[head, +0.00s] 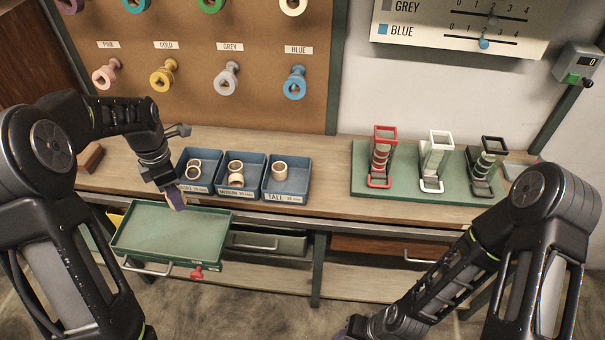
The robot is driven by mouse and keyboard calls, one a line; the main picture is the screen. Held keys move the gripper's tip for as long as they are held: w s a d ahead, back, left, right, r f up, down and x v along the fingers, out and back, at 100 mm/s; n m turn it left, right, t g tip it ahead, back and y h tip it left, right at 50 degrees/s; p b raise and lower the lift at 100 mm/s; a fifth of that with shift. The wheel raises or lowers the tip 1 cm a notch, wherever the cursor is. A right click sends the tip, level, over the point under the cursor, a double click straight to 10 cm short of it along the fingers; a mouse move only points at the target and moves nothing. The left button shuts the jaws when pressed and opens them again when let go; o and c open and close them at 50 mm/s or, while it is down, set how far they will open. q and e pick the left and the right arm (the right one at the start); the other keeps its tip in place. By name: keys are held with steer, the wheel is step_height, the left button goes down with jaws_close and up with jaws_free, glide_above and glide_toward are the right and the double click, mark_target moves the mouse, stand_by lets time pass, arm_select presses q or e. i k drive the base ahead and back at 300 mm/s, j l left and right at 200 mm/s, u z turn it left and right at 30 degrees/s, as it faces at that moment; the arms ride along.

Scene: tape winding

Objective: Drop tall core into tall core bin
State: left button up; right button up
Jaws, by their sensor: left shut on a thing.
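My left gripper (176,201) points down over the back edge of the green tray, left of the bins. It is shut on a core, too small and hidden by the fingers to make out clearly. The tall core bin (288,197), blue with a TALL label, is the rightmost of three bins on the bench. One tan core (280,172) stands in it. My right gripper (352,328) is only partly in view at the bottom edge, and its jaws cannot be made out.
The medium bin (237,194) and another blue bin (196,186) hold tan cores. The pulled-out green tray (168,232) looks empty. A green board (395,188) carries red, white and black holders at right. Tape spools hang on the pegboard (230,120) behind. Bench between the bins and board is clear.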

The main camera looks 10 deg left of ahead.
mark_target(282, 190)
steer(key=i+l, duration=0.15)
steer(key=l, duration=0.2)
steer(key=i+l, duration=0.2)
steer(key=l, duration=0.15)
steer(key=i+l, duration=0.15)
steer(key=l, duration=0.2)
